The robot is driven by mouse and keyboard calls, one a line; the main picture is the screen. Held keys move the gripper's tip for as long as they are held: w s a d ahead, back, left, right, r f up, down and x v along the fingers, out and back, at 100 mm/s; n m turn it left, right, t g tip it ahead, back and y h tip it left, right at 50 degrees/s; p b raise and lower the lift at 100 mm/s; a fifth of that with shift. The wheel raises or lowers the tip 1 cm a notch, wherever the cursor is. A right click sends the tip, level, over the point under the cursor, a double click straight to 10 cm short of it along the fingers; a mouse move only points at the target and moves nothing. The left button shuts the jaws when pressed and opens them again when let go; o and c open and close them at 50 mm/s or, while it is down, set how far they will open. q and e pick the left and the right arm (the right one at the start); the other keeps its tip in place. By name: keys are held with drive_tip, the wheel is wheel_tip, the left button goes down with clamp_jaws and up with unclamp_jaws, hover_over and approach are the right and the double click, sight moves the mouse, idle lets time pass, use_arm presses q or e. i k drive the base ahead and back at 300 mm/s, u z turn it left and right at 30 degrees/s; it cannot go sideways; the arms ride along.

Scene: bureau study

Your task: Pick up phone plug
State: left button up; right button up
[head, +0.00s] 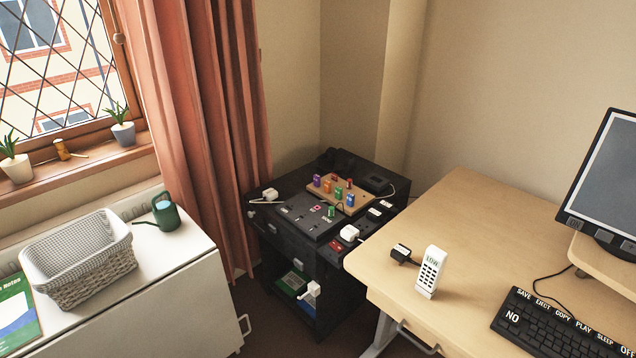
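Neither of my grippers is in view. Several plugs show, and I cannot tell which one is the phone plug. A black plug (402,254) lies on the wooden desk, just left of a white keypad device (430,272) that stands upright. One white plug (349,233) sits at the right front of the black cabinet's top. Another white plug (270,194) is at the cabinet's left back edge. A third white plug (311,291) is lower, at the front of the cabinet.
The black cabinet (290,240) carries a wooden board (338,192) with coloured blocks. The desk (450,218) holds a keyboard (555,325) and monitor (605,180). A white table (180,275) at left holds a basket (85,262) and green watering can (165,212).

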sight(270, 193)
drive_tip(key=i, duration=1.05)
drive_tip(key=u, duration=0.8)
drive_tip(key=i, duration=0.5)
drive_tip(key=u, duration=0.4)
